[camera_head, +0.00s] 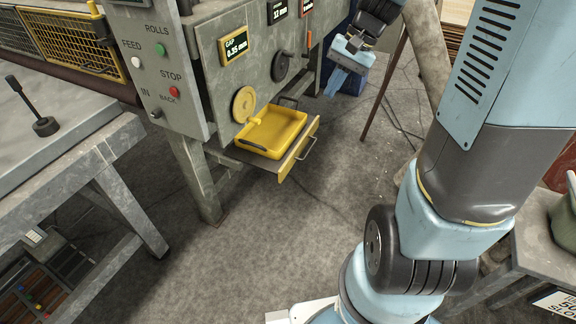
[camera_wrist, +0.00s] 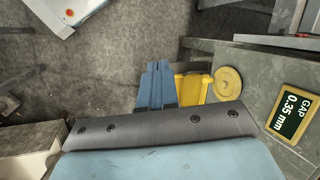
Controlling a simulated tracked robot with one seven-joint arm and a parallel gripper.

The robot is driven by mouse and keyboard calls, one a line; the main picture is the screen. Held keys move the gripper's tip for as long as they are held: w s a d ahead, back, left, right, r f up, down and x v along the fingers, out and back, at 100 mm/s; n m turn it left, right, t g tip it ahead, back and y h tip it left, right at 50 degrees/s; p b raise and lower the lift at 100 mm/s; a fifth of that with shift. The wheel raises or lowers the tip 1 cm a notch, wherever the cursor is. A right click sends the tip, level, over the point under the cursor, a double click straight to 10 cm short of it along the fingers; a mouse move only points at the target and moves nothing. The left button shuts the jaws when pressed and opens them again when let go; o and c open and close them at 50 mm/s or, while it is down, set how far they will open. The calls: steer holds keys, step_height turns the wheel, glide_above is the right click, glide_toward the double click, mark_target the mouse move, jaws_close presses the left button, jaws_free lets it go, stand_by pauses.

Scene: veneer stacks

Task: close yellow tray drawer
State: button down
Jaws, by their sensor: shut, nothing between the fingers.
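The yellow tray drawer (camera_head: 274,130) is pulled out from the grey machine, low on its front, with a yellow front panel and a metal handle (camera_head: 307,148). The drawer holds a shallow yellow tray. My gripper (camera_head: 335,83) is shut and empty, above and to the right of the drawer in the head view, apart from it. In the wrist view the blue fingers (camera_wrist: 155,85) point down beside the yellow tray (camera_wrist: 190,88), which is partly hidden behind the gripper mount.
The grey machine (camera_head: 205,50) carries buttons, a gap display (camera_head: 233,46) and a yellow handwheel (camera_head: 244,104). A grey table (camera_head: 60,150) stands at the left. The floor (camera_head: 260,230) before the drawer is clear.

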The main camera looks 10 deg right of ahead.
steer(key=w+d+f+m+y, duration=0.2)
steer(key=w+f+m+y, duration=0.35)
steer(key=f, duration=0.75)
steer(key=w+d+f+m+y, duration=0.1)
steer(key=w+f+m+y, duration=0.2)
steer(key=w+f, duration=0.75)
steer(key=m+t+y, duration=0.1)
steer(key=m+t, duration=1)
steer(key=m, duration=0.2)
glide_toward(284, 169)
steer(key=shift+n, duration=0.25)
steer(key=x, duration=0.7)
steer(key=shift+r, duration=0.1)
steer(key=shift+w, duration=0.1)
